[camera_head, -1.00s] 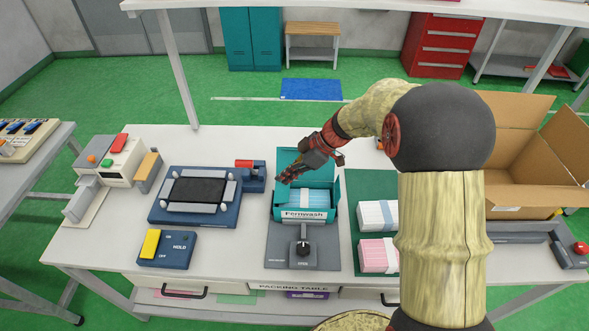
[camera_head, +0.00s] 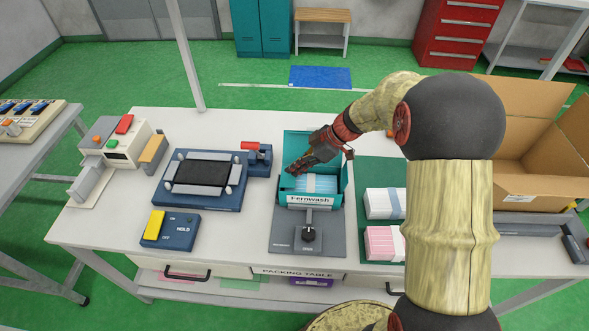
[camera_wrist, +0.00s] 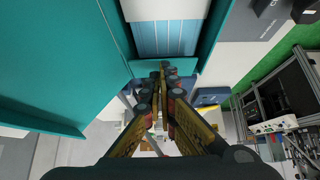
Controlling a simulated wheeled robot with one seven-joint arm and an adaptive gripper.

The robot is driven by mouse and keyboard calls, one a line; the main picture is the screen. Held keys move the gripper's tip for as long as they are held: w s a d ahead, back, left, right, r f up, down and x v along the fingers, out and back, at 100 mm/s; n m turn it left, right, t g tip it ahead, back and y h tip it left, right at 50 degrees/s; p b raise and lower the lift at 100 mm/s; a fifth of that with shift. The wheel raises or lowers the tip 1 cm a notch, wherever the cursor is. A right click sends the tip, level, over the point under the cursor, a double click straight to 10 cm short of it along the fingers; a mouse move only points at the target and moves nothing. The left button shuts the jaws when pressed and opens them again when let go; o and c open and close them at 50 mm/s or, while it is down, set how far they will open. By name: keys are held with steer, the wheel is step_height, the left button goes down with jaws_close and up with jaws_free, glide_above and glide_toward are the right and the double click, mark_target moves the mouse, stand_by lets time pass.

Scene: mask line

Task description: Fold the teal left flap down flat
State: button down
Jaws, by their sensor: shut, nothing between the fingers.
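The teal box labelled Fernwash (camera_head: 310,199) stands open on a grey fixture, with a blue-and-white striped pack (camera_head: 318,183) inside. In the wrist view, a short teal panel (camera_wrist: 150,66), apparently the left flap, crosses the end of the pack (camera_wrist: 165,38). My gripper (camera_head: 291,170) is shut and empty, over the box's left side. In the wrist view its fingertips (camera_wrist: 168,70) overlap the short panel; I cannot tell whether they touch it. A large teal panel (camera_wrist: 55,45) fills the wrist view's left. My gripper hides part of the flap in the head view.
A blue fixture with a black pad (camera_head: 203,174) and a red-handled unit (camera_head: 258,158) stand left of the box. A knob (camera_head: 308,234) sits in front. Pale packs (camera_head: 384,203) lie right on a green mat, beside a cardboard box (camera_head: 525,150).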

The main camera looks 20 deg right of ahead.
steer(key=shift+d+f+b, duration=0.15)
steer(key=shift+f+b, duration=0.45)
steer(key=shift+b, duration=0.3)
steer(key=shift+s+b, duration=0.15)
steer(key=shift+b, duration=0.15)
steer(key=shift+r, duration=0.25)
